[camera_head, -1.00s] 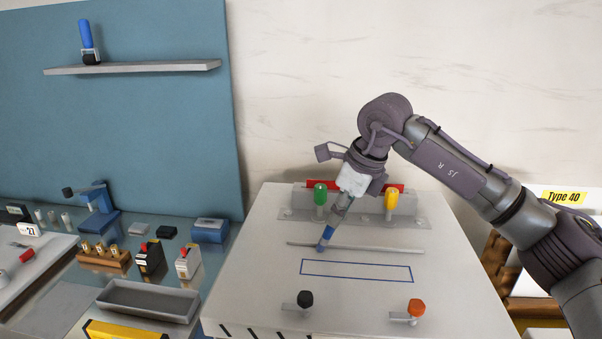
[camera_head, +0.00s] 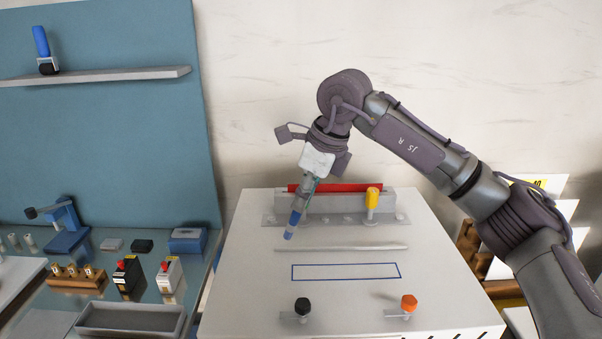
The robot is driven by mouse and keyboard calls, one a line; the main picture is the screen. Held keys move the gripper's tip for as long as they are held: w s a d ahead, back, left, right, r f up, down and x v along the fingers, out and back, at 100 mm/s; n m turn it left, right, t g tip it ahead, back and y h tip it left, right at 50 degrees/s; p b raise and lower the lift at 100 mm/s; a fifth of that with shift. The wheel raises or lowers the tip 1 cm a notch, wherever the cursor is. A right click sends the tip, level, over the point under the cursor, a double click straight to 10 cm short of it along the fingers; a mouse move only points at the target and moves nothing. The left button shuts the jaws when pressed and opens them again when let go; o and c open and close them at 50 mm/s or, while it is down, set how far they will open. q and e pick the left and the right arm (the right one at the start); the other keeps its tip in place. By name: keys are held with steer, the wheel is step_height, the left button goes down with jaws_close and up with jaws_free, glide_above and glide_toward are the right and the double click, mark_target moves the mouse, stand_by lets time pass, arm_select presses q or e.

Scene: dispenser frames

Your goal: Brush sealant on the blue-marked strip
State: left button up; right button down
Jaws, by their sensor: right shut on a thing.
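The blue-marked strip (camera_head: 345,271) is a long thin rectangle outlined in blue on the white bench top. My right gripper (camera_head: 308,186) is shut on a brush (camera_head: 294,218) with a blue lower part. The brush points down, slightly tilted, and its tip is behind and left of the strip, near the left end of a thin grey bar (camera_head: 345,248). The tip appears apart from the strip; its height above the top is hard to tell. My left gripper is out of view.
A grey rack (camera_head: 395,215) with a yellow-handled tool (camera_head: 372,197) and a red bar (camera_head: 360,188) stands behind. A black knob (camera_head: 302,305) and an orange knob (camera_head: 409,301) stand in front of the strip. A grey tray (camera_head: 130,319) is at lower left.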

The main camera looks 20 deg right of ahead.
steer(key=r, duration=0.1)
steer(key=r+p, duration=0.1)
steer(key=shift+w+a+r, duration=0.1)
steer(key=shift+a+r, duration=0.15)
steer(key=shift+r, duration=0.35)
steer(key=shift+d, duration=0.1)
stand_by(0.7)
